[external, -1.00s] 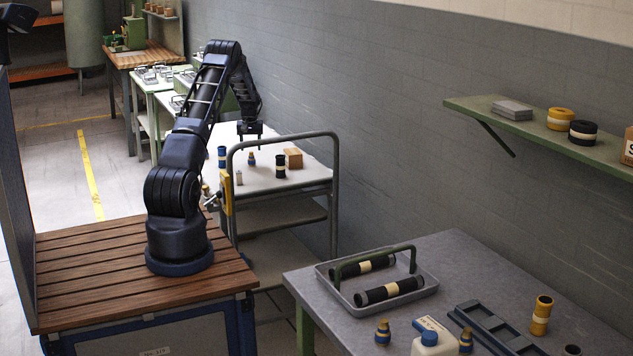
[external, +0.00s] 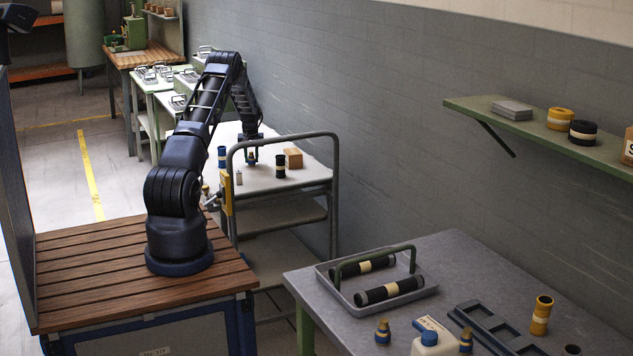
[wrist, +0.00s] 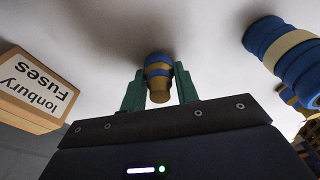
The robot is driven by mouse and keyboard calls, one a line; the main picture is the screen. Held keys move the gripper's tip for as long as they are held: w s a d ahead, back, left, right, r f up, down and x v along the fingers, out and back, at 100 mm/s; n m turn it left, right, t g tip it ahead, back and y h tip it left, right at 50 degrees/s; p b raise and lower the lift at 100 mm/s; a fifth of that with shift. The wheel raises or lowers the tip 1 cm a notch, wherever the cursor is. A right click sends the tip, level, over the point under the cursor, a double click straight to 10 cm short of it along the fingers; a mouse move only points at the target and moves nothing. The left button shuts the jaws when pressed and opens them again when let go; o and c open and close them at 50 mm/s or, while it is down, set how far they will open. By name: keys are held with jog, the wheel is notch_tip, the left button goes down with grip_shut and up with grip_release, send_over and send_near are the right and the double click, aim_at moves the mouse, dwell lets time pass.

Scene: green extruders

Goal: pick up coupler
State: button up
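A small brass-and-blue fitting, which looks like the coupler (wrist: 158,72), stands on the white top of the cart (external: 268,182). In the wrist view it is between the two green fingers of my gripper (wrist: 159,85), with a narrow gap on each side. My gripper (external: 252,157) is open and lowered around the fitting, close to the cart top. In the external view the fingers partly hide the fitting, and it is too small there to see any contact.
A fuse box (wrist: 30,90) and a blue-and-cream cylinder (wrist: 288,55) stand on either side of my gripper. A dark banded cylinder (external: 280,166) is close by on the cart. The cart's grey rail (external: 285,138) rises in front. Similar small fittings (external: 383,332) are on the near table.

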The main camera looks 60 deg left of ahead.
jog(key=c, duration=0.4)
notch_tip(320, 180, up, 20)
jog(key=shift+r, duration=0.1)
dwell(0.3)
